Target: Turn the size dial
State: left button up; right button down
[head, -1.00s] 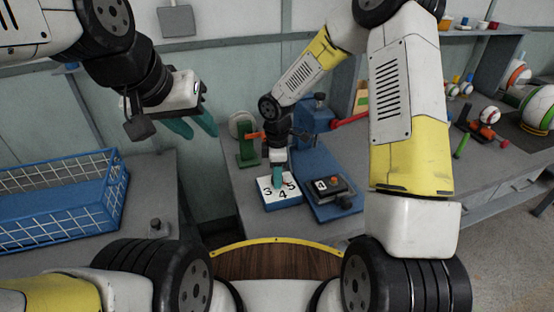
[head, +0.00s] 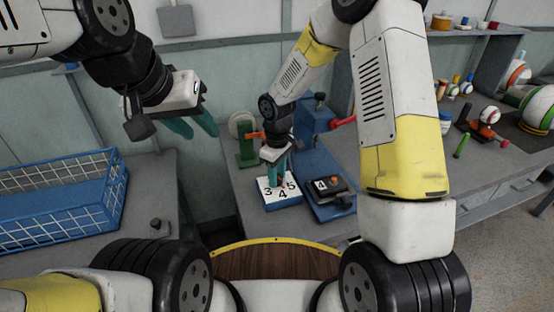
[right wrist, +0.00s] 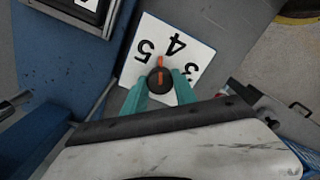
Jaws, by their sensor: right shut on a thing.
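The size dial is a black knob with an orange pointer (right wrist: 160,79) on a white plate (right wrist: 200,52) marked 3, 4 and 5. In the right wrist view the pointer lies between the 5 and the 4. The plate also shows in the head view (head: 284,200), on the blue block at the bench's front. My right gripper (right wrist: 163,88) is shut on the knob, one teal finger on each side. In the head view my right gripper (head: 274,180) points down over the plate and hides most of the knob. My left gripper (head: 198,130) hangs open and empty at the left.
A red handle (head: 343,121) sticks out to the right. A blue wire basket (head: 62,205) stands on the left bench.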

jog(key=shift+m, duration=2.3)
jog(key=c, duration=1)
grip_release()
jog(key=shift+r, duration=0.1)
notch_tip(320, 180, up, 8)
jog(key=shift+f, duration=0.25)
jog(key=shift+r, duration=0.1)
